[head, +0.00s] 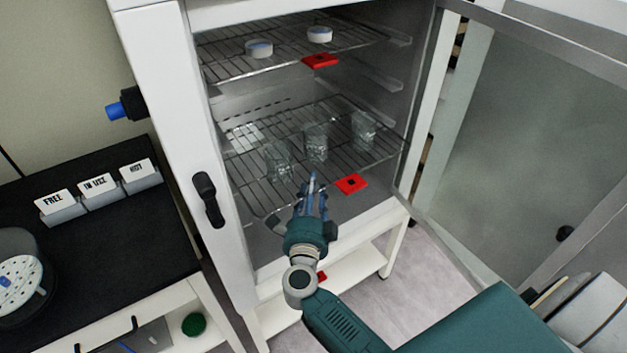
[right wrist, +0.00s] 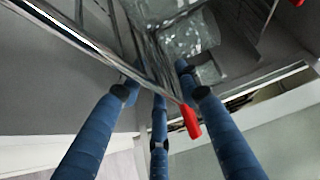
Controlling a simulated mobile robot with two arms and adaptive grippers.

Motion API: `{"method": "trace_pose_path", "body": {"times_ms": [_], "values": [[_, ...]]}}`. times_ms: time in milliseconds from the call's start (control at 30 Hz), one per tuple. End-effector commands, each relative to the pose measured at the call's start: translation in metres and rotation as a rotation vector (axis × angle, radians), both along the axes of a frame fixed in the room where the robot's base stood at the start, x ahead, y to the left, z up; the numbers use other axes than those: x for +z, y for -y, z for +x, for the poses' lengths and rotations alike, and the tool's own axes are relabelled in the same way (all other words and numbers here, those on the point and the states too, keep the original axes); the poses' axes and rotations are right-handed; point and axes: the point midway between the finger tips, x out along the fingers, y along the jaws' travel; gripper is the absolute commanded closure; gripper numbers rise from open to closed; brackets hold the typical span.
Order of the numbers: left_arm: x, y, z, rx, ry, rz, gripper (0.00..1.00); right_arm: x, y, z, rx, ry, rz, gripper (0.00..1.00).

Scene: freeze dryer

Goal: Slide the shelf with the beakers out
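The lower wire shelf (head: 250,192) is inside the open cabinet and carries three clear glass beakers (head: 316,143). A red tab (head: 351,184) sits at its front edge, right of my gripper. My right gripper (head: 312,183) is at the shelf's front edge, below the beakers in the picture. In the right wrist view its blue fingers (right wrist: 155,85) stand apart, with the shelf's front bar and the red tab (right wrist: 192,121) close to them. I cannot tell whether they touch the bar. A beaker (right wrist: 185,35) shows just beyond. My left gripper is not in view.
An upper wire shelf (head: 240,68) holds two white round dishes (head: 319,35) and has its own red tab (head: 320,61). The glass door (head: 520,140) stands open at the right. A black-topped bench (head: 100,235) with labelled card holders is at the left.

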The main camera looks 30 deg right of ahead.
Motion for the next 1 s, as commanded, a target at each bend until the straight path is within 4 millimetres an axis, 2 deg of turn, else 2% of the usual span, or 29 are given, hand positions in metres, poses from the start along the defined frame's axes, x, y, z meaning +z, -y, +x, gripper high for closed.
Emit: {"method": "trace_pose_path", "body": {"times_ms": [33, 200, 400, 567, 1000], "values": [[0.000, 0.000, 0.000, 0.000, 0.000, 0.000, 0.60, -0.002, -0.007, -0.011, 0.000, -0.004, 0.004, 0.67], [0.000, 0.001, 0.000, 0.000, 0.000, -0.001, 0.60, -0.002, -0.026, -0.041, 0.001, -0.004, 0.003, 0.67], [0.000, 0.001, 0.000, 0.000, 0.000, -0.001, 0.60, -0.001, -0.040, -0.064, 0.000, -0.003, 0.002, 0.67], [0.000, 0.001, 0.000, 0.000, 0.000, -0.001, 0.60, -0.001, -0.045, -0.070, 0.000, -0.002, 0.001, 0.67], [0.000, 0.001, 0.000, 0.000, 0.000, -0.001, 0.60, 0.000, -0.045, -0.070, 0.000, -0.001, 0.000, 0.67]]}}
